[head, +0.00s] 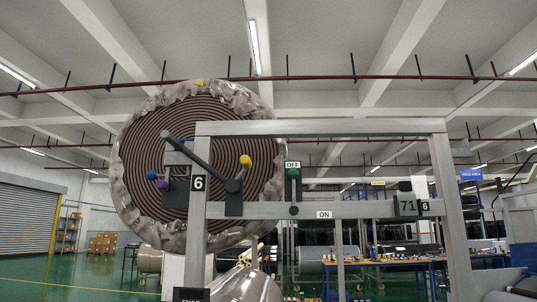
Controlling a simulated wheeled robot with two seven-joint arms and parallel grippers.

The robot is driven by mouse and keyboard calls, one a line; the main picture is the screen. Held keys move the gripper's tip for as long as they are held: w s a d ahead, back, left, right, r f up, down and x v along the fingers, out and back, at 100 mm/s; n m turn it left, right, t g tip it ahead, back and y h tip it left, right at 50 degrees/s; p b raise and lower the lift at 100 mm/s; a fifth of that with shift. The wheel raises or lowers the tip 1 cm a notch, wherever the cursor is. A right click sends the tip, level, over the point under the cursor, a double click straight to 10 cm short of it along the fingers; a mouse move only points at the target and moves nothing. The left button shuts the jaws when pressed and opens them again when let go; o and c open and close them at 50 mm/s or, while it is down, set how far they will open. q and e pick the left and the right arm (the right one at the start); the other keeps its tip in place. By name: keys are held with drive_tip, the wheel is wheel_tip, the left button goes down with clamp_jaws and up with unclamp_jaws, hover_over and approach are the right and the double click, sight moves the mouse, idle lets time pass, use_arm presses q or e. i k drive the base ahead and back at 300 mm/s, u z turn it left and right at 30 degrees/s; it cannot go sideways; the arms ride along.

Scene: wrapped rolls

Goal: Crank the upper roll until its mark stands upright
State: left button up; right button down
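The upper roll (135,150) is a large disc with brown spiral layers and a crumpled greyish wrapped rim. A small yellow mark (199,83) shows on its rim, at or very near the top. In front of the roll is a dark crank assembly (205,164) with a long slanting bar and a hub at its lower right end. A yellow knob (245,160) stands up and to the right of that hub. A blue ball (151,175) and a purple ball (161,185) are at the left. I see neither of my grippers.
A grey metal frame (320,129) crosses in front of the roll. A green-knobbed lever (293,173) stands by the OFF sign (292,164), above the ON sign (324,214). A display (406,204) reads 71. Another wrapped roll (246,287) lies below.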

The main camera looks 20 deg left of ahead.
sight(233, 186)
drive_tip(key=z, duration=0.45)
drive_tip(key=i, duration=0.7)
drive_tip(key=z, duration=0.25)
